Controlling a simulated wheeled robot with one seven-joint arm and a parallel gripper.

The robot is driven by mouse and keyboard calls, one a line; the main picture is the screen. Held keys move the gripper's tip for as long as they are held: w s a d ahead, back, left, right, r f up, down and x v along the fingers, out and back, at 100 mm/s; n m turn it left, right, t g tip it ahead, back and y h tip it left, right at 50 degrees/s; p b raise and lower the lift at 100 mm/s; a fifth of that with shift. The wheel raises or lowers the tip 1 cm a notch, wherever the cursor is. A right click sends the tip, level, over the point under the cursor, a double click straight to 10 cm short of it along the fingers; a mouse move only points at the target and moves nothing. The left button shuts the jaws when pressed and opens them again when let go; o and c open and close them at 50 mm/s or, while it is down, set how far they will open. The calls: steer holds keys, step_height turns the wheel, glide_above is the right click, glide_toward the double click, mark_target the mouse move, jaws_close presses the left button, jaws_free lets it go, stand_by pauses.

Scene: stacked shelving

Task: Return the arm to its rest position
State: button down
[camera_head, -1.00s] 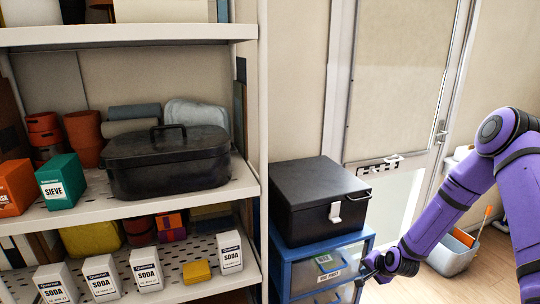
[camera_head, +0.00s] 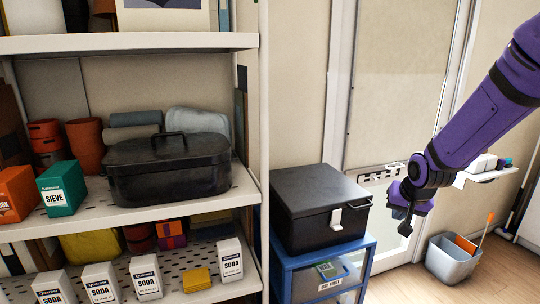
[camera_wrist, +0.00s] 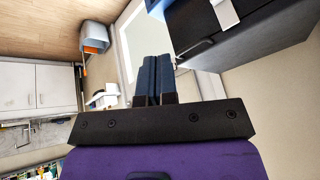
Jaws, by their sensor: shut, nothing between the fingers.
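My purple arm reaches in from the upper right in the head view. My gripper (camera_head: 405,226) hangs in front of the door, to the right of the black box (camera_head: 318,207) and apart from it. In the wrist view my gripper (camera_wrist: 153,60) shows its two dark blue fingers close together, with nothing between them. The black box (camera_wrist: 215,22) shows at the upper right of the wrist view.
The black box stands on a blue drawer unit (camera_head: 322,268). A white shelving rack (camera_head: 130,41) with a black roaster (camera_head: 168,168) and soda boxes (camera_head: 145,277) fills the left. A grey bin (camera_head: 453,259) stands on the floor at right. A small wall shelf (camera_head: 487,175) is behind my arm.

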steer(key=s+a+r+n, duration=0.2)
steer(key=s+r, duration=1.2)
steer(key=s+r+n, duration=0.1)
steer(key=s+r, duration=0.1)
steer(key=s, duration=0.5)
steer(key=s+a+r, duration=0.1)
steer(key=s+r, duration=0.1)
steer(key=s, duration=0.6)
steer(key=shift+s+n, duration=0.25)
steer(key=shift+n, duration=0.15)
steer(key=shift+a+r, duration=0.1)
